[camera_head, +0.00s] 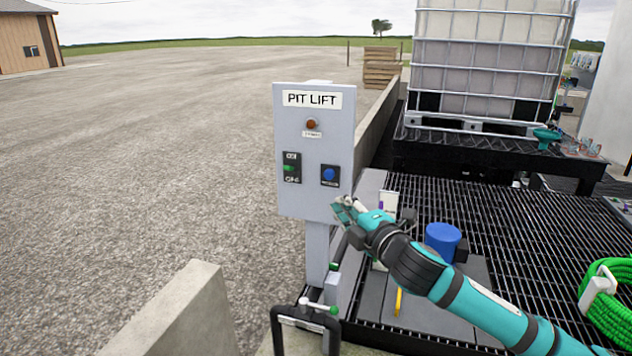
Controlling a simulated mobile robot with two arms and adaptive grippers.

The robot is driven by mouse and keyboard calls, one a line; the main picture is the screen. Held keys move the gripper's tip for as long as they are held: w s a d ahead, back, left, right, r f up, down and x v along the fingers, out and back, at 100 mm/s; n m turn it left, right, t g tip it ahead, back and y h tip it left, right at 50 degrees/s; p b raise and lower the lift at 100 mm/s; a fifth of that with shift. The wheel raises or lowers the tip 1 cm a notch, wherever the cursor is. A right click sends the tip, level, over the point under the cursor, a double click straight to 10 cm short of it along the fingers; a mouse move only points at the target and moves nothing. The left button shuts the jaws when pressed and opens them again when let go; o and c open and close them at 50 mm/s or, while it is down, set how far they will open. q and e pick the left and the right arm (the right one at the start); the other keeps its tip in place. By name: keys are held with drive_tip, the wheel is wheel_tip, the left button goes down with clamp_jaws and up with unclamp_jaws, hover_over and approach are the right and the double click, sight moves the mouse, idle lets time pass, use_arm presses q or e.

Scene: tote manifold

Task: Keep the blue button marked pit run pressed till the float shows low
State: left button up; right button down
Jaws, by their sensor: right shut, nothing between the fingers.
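The blue button (329,174) sits on a dark plate at the lower right of the grey PIT LIFT panel (305,228). The label under it is too small to read. My right gripper (340,205) is shut and empty, just below and to the right of the button in the picture. I cannot tell if it touches the panel; the button itself shows uncovered. A white upright piece (388,203) with a purple mark stands behind my right arm, partly hidden; I cannot tell if it is the float gauge. My left gripper is not in view.
A blue cylinder (443,240) stands on the dark grating behind my arm. A green hose coil (612,305) lies at right. A concrete wall (190,315) is at front; open gravel lies left.

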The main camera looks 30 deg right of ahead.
drive_tip(key=shift+w, duration=0.1)
drive_tip(key=p, duration=0.4)
approach(329, 175)
drive_tip(key=w+a, duration=0.5)
drive_tip(key=shift+w+d+r+p, duration=0.1)
drive_tip(key=shift+w+d+p, duration=0.1)
drive_tip(key=shift+w+d, duration=0.5)
drive_tip(key=shift+w+d+r+p, duration=0.15)
drive_tip(key=shift+w+d, duration=0.3)
drive_tip(key=shift+d, duration=0.5)
